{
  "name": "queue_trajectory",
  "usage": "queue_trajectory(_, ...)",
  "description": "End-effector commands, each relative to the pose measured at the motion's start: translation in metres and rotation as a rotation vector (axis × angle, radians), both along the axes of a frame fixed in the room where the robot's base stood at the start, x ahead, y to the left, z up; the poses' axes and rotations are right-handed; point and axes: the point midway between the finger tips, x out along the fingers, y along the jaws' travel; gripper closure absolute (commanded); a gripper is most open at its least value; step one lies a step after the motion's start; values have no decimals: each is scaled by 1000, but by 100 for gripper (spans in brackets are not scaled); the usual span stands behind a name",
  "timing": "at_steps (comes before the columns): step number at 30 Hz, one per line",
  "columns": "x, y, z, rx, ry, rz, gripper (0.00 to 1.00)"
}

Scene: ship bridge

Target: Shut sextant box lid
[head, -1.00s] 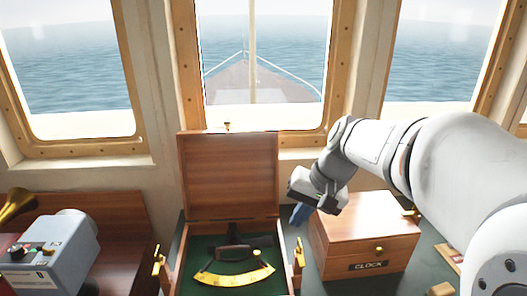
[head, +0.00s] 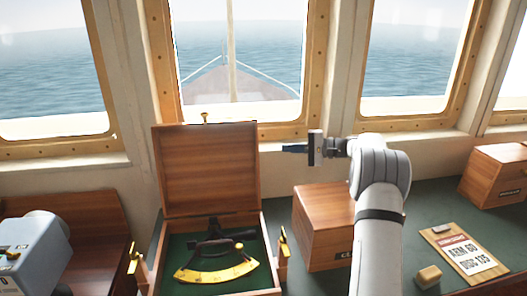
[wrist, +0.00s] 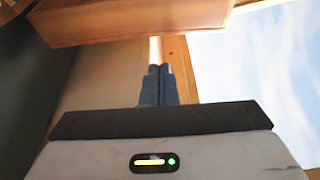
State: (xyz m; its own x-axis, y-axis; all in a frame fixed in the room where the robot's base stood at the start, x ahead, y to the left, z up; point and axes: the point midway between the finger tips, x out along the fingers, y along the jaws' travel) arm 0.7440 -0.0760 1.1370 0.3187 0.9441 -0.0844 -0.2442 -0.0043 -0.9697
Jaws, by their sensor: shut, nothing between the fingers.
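The sextant box (head: 268,240) stands open on the green desk top, with a brass-and-black sextant (head: 215,262) lying inside on green lining. Its wooden lid (head: 207,165) stands upright at the back, with a small brass knob (head: 205,118) on its top edge. My gripper (head: 285,149) is to the right of the lid, near its upper half, pointing left at it; a small gap shows between them. In the wrist view, the blue fingers (wrist: 158,84) are together and empty, and a wooden panel (wrist: 130,20), apparently the lid, is ahead of them.
Brass latches stand at the box's left (head: 133,258) and right (head: 283,243) sides. A wooden clock box (head: 322,225) is to the right, partly behind my arm. A grey device (head: 35,255) is at left. A clipboard (head: 463,250) and wooden block (head: 428,277) lie at right. Windows rise behind.

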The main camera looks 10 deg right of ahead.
Motion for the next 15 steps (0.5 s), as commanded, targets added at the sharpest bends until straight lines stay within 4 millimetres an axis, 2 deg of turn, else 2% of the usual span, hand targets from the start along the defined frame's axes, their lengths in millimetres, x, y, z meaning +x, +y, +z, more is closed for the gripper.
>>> queue_trajectory(5,7,17,0,7,-2,1,100)
queue_trajectory(15,26,75,-5,5,0,3,100)
